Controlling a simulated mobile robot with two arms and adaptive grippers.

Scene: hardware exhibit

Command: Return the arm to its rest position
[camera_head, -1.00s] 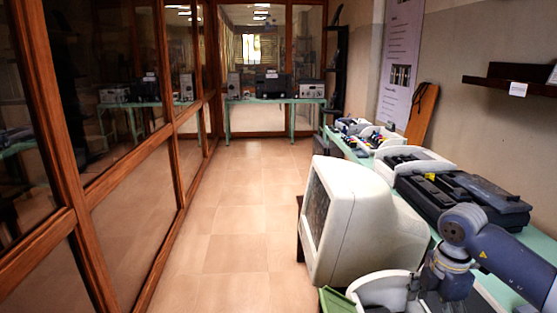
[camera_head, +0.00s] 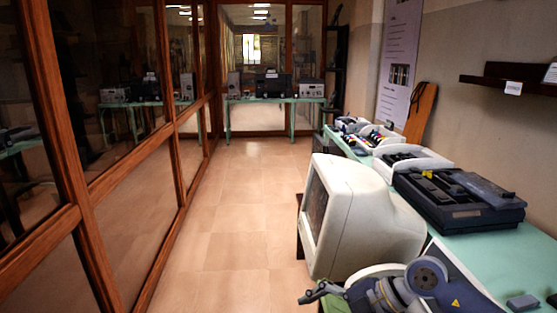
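My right arm (camera_head: 435,280) comes in at the bottom right, low in front of the white CRT monitor. Its dark end, which looks like my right gripper (camera_head: 320,291), points left near the monitor's lower front corner. Its fingers are too small and partly cut off to show whether they are open or shut. I see nothing clearly held in it. My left arm and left gripper are not in view.
The CRT monitor (camera_head: 362,220), a black device (camera_head: 458,200) and white trays (camera_head: 410,160) stand along the green table (camera_head: 480,255) at right. A small grey block (camera_head: 522,302) lies near its front. The tiled floor (camera_head: 235,220) is clear.

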